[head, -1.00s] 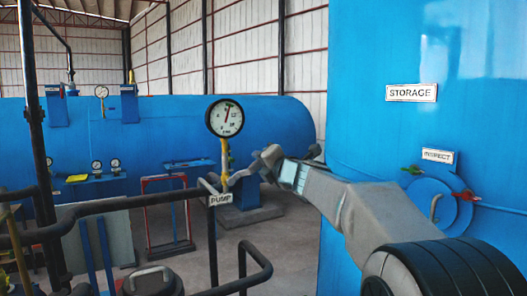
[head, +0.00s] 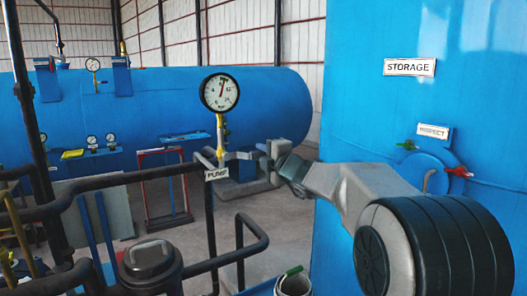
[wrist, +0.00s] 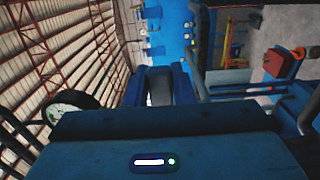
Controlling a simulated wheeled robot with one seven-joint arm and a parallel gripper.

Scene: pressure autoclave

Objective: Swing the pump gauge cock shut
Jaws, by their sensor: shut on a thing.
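The pump gauge (head: 220,92) is a white round dial with a dark rim, standing on a yellow stem (head: 220,128) above the PUMP label (head: 217,174). The cock's grey lever (head: 238,155) shows at the foot of the stem, reaching right, roughly level. My gripper (head: 262,153) is shut on the lever's outer end, right of the stem; its fingertips are small and partly hide the handle. In the wrist view my gripper's fingers (wrist: 160,85) lie ahead of its body and the lever between them is not clear. The gauge's edge (wrist: 70,105) shows at left.
Dark pipe rails (head: 120,200) run in front and below the gauge. The blue storage tank (head: 400,110) stands close on the right, beside my arm, with red and green handles on its inspect fitting (head: 430,170). A long blue vessel (head: 150,100) lies behind.

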